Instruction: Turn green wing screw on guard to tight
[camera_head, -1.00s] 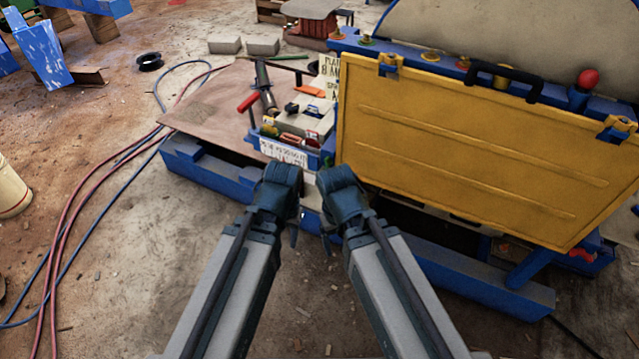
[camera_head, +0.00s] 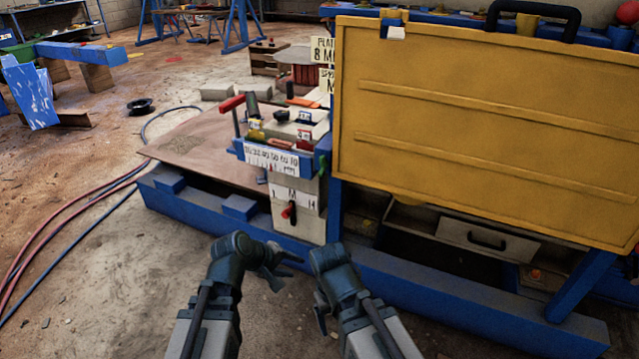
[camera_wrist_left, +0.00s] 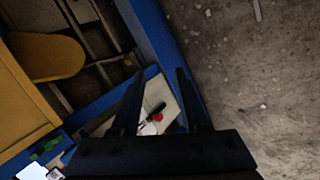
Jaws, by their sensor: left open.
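The yellow guard (camera_head: 480,120) stands upright and closed on the right of the head view. A green wing screw cannot be made out for certain on it. The left wrist view shows small green parts (camera_wrist_left: 47,147) at lower left; I cannot tell what they are. My left gripper (camera_head: 288,270) is open and empty, in front of the machine's blue base and below the guard. Its two spread fingers (camera_wrist_left: 160,80) show in the left wrist view with nothing between their tips. My right gripper (camera_head: 324,310) is close beside it; its fingers are mostly hidden.
A blue base beam (camera_head: 460,295) runs along the machine's front. A tool tray (camera_head: 275,155) with a red-handled tool stands left of the guard, above a pale box with a small red-tipped lever (camera_head: 290,212). Hoses (camera_head: 60,235) lie left. Floor in front is free.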

